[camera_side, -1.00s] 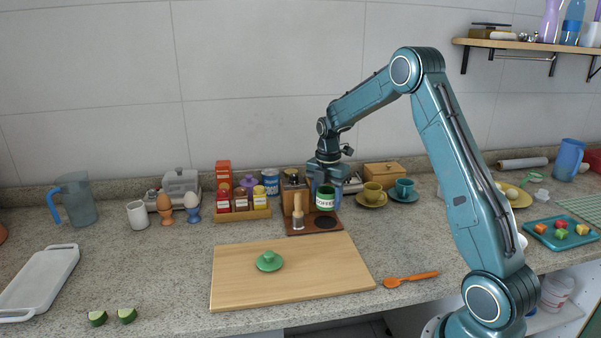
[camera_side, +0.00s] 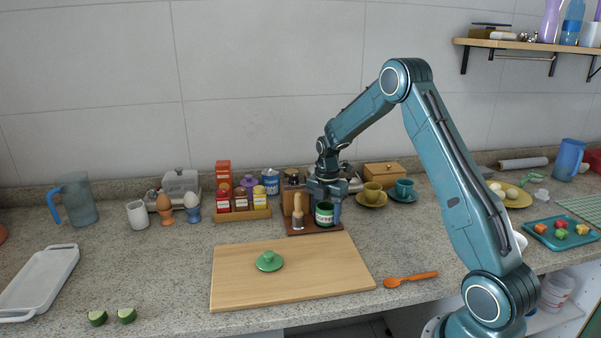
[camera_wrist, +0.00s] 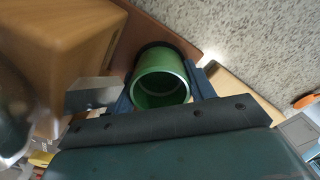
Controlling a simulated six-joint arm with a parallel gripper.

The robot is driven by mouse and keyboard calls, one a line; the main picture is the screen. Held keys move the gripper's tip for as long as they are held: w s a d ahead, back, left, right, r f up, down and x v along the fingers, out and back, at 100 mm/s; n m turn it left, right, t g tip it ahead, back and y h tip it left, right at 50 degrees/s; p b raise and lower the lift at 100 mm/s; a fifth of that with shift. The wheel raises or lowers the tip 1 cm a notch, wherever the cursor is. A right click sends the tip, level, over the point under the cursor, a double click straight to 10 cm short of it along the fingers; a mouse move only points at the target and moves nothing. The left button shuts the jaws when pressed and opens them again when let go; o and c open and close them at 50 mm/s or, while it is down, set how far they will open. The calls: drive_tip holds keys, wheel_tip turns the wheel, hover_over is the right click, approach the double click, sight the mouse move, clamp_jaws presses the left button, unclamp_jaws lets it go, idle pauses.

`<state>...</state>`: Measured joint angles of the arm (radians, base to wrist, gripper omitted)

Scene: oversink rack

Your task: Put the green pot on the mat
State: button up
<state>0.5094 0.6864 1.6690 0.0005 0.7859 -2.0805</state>
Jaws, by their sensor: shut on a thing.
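The green pot (camera_side: 324,214) has a white label band and is open at the top. My gripper (camera_side: 325,187) is shut on it from above, and the wrist view shows the pot (camera_wrist: 161,82) upright between the two fingers. The pot is over the dark round mat (camera_wrist: 150,48) on the brown stand (camera_side: 299,230). The pot hides most of the mat, and I cannot tell whether its base touches it. A green lid with a knob (camera_side: 269,261) lies apart on the wooden board.
A wooden-handled tool (camera_side: 298,212) stands on the same brown stand, left of the pot. A wooden block (camera_wrist: 60,50) is close by in the wrist view. The cutting board (camera_side: 235,285) lies in front.

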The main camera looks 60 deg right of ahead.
drive_tip(key=shift+f, duration=0.15)
drive_tip(key=o, duration=1.1)
wheel_tip(320, 180, up, 12)
drive_tip(key=shift+r, duration=0.2)
idle(0.5)
